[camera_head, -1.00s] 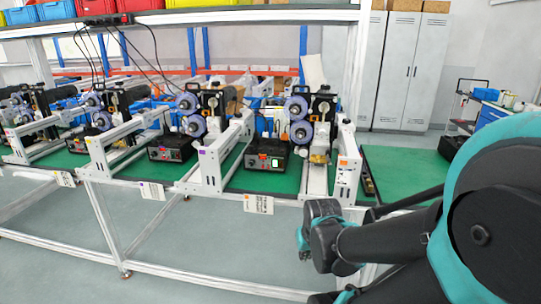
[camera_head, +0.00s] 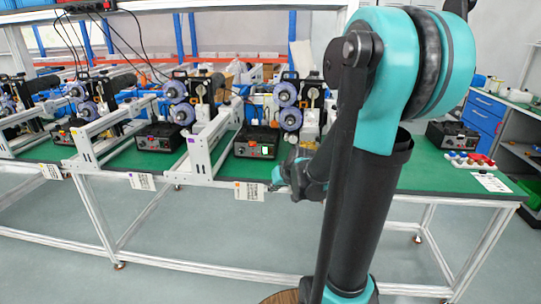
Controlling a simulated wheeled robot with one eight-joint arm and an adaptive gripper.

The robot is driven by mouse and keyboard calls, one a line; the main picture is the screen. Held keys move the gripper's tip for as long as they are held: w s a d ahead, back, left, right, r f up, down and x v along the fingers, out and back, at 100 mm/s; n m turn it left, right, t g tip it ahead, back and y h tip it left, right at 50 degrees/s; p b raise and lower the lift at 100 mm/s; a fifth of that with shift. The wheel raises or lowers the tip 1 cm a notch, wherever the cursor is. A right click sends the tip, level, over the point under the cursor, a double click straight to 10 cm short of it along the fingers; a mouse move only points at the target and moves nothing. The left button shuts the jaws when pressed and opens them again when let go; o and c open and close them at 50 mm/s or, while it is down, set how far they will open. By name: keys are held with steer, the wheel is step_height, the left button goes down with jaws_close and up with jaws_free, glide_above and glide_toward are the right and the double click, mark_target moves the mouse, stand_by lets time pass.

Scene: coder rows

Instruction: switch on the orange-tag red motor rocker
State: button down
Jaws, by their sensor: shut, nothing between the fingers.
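The orange-tag station is the nearest coder on the green bench, with a white label card (camera_head: 249,191) on the bench's front edge bearing a small orange mark. Behind the card stands its black control box (camera_head: 240,146), with a bright green-lit switch (camera_head: 265,150) and small red detail on its front. The red motor rocker is too small to tell its position. My gripper (camera_head: 278,178) is at the bench's front edge, just right of the card and in front and right of the box, apart from it. It is shut and empty, seen small and partly behind my arm.
More coder stations with control boxes stand to the left, such as one black box (camera_head: 160,136). White frame rails (camera_head: 203,155) stand left of the orange-tag box. My arm hides the bench right of it. Another box (camera_head: 452,135) stands further right.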

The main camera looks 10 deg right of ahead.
mark_target(271, 151)
steer(key=w+t, duration=0.1)
steer(key=w, duration=0.4)
steer(key=w+r+t, duration=0.1)
steer(key=w, duration=0.4)
steer(key=w+d+r+y, duration=0.1)
steer(key=w, duration=0.4)
steer(key=shift+t, duration=0.4)
steer(key=shift+w+d+f, duration=0.25)
steer(key=shift+w+d, duration=0.2)
steer(key=shift+w, duration=0.9)
steer(key=shift+w+d+f, duration=0.25)
steer(key=shift+w+d, duration=0.15)
steer(key=shift+w, duration=0.95)
steer(key=shift+w+d+f, duration=0.25)
steer(key=shift+w+d, duration=0.2)
steer(key=shift+w, duration=0.9)
steer(key=shift+w+d, duration=0.1)
steer(key=shift+w, duration=0.3)
steer(key=shift+w+d+f, duration=0.1)
steer(key=shift+w, duration=0.2)
steer(key=shift+s, duration=0.15)
steer(key=shift+s+a, duration=0.25)
steer(key=shift+s, duration=0.35)
